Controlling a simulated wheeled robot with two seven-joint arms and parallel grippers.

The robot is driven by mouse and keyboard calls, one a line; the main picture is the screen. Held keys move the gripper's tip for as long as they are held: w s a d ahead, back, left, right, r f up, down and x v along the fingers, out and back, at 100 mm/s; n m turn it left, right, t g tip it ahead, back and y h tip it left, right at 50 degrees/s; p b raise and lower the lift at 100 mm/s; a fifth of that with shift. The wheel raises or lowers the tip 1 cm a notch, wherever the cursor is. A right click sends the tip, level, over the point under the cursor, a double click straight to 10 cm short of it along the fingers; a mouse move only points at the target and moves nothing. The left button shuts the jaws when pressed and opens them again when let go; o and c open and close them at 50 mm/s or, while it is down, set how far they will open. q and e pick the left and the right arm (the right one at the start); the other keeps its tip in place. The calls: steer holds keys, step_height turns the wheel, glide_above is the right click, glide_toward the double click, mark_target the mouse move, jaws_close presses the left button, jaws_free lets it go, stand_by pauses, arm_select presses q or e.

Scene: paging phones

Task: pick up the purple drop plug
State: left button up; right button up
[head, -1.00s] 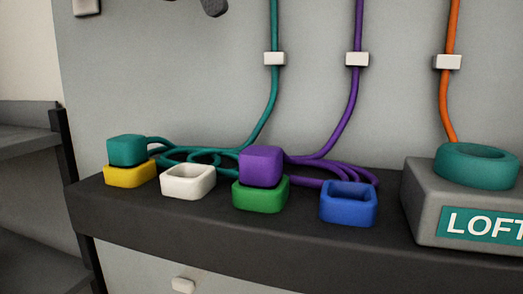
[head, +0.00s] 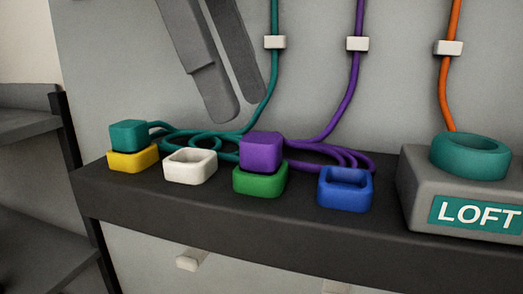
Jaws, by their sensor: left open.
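The purple drop plug (head: 260,150) is a rounded cube. It sits on the green square socket (head: 260,182) on the dark shelf, with its purple cord (head: 347,105) looping behind to the right and up the wall. My left gripper (head: 234,110) comes down from the top, above and a little left of the purple plug. Its two grey fingers are apart and nothing is between them. The fingertips are apart from the plug. My right gripper is not in view.
A teal plug (head: 128,135) sits on the yellow socket (head: 132,160) at the left. The white socket (head: 190,167) and blue socket (head: 345,188) are empty. A grey block (head: 425,195) with a teal ring (head: 470,157) and a LOFT label stands at the right.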

mark_target(256, 136)
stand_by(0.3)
arm_select(q)
steer(key=shift+p+x, duration=0.75)
steer(key=shift+p, duration=0.1)
steer(key=p+x, duration=0.1)
steer(key=x, duration=0.1)
steer(key=shift+d+f, duration=0.1)
steer(key=shift+f, duration=0.25)
steer(key=shift+d+f+p, duration=0.2)
steer(key=shift+f+p, duration=0.1)
steer(key=shift+f, duration=0.2)
steer(key=c, duration=1.2)
